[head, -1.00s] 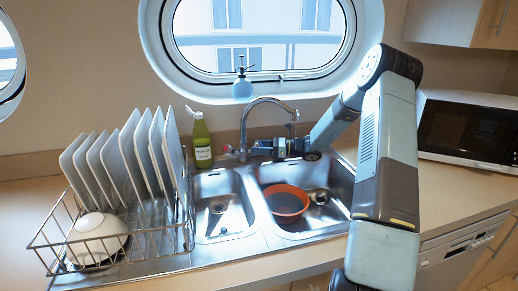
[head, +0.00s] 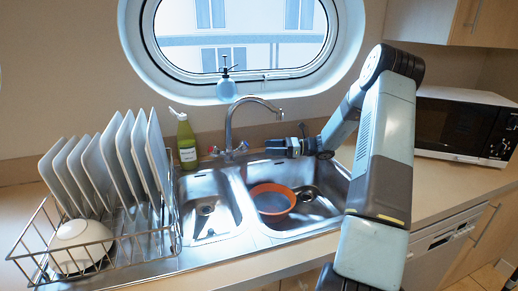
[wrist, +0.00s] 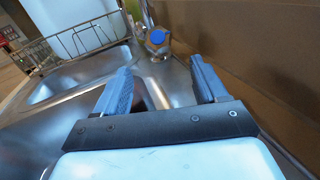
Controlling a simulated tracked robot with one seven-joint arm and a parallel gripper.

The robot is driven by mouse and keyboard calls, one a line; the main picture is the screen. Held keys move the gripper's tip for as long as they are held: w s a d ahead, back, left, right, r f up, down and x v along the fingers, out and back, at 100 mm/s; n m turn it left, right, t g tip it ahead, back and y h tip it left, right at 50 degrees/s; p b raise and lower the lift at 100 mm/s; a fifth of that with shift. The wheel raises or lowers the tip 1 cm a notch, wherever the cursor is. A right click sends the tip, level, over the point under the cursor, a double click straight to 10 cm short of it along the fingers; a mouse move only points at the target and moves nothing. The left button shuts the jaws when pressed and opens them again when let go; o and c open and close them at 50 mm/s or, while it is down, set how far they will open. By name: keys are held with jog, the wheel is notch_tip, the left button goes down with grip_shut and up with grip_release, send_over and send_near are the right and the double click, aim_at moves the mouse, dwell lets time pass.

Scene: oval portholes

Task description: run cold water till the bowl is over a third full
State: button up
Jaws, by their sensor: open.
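The orange bowl (head: 272,203) sits in the right sink basin, below the end of the tap's curved spout (head: 258,98). The bowl's inside looks grey; I cannot make out the water level. No stream from the spout is clear. The tap has a red-marked knob (head: 213,150) on its left and a blue-marked knob (head: 243,146) on its right. My gripper (head: 270,147) is behind the right basin, right of the blue knob and apart from it. In the wrist view my gripper (wrist: 160,67) is open and empty, with the blue knob (wrist: 158,38) beyond the fingertips.
A dish rack (head: 110,245) with several plates and a white bowl (head: 80,246) stands left of the sink. A green bottle (head: 187,143) is behind the empty left basin (head: 207,205). The wall runs close beside my gripper. A microwave (head: 460,125) stands right.

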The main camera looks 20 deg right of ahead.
jog(key=shift+v, duration=1.4)
jog(key=shift+s, duration=0.1)
